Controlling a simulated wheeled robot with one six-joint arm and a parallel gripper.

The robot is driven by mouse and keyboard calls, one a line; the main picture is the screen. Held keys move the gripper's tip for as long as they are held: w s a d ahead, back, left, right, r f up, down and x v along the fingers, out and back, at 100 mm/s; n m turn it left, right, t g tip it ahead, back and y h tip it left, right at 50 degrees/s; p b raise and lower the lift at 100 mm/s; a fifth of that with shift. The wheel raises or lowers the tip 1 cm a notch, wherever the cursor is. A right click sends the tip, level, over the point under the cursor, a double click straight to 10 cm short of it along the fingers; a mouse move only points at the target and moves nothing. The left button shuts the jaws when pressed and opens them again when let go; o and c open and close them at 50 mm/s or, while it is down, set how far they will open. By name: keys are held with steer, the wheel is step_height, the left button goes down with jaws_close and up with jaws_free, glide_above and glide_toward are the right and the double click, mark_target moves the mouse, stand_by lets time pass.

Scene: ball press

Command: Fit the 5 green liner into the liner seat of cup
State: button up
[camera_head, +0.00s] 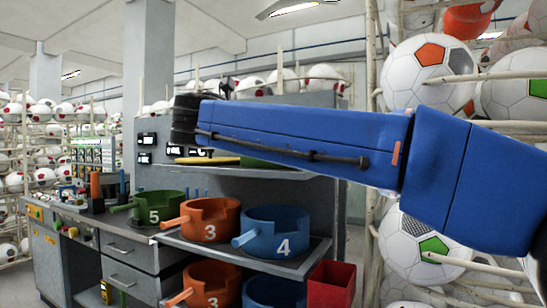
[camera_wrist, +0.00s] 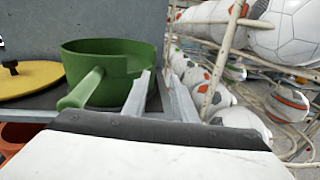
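A green round vessel with a stub handle (camera_wrist: 108,65), apparently the green liner, sits on the upper shelf in the wrist view; no number shows on it. In the head view only part of it (camera_head: 262,163) shows below my blue arm. My gripper (camera_wrist: 160,75) is at its right side, fingers apart, with part of the green wall visible between them. I cannot tell whether they touch it. My fingers are hidden in the head view. The green cup marked 5 (camera_head: 160,207) stands on the lower bench at left, with a notched rim and a handle; its inside is mostly hidden.
A yellow disc with a black knob (camera_wrist: 28,78) lies left of the green vessel. An orange cup marked 3 (camera_head: 208,220) and a blue cup marked 4 (camera_head: 275,232) stand beside cup 5. A red bin (camera_head: 331,285) and a ball rack (camera_wrist: 216,85) are at right.

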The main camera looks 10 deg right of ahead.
steer(key=shift+n+t, duration=0.3)
steer(key=shift+w+a+r+x, duration=0.1)
steer(key=shift+a+r+x, duration=0.05)
steer(key=shift+x, duration=2.7)
steer(key=shift+w+a+r+x, duration=0.15)
steer(key=shift+x, duration=2.65)
steer(key=shift+w+a+r+x, duration=0.1)
steer(key=shift+r+x, duration=0.05)
steer(key=shift+x, duration=2.7)
jaws_close()
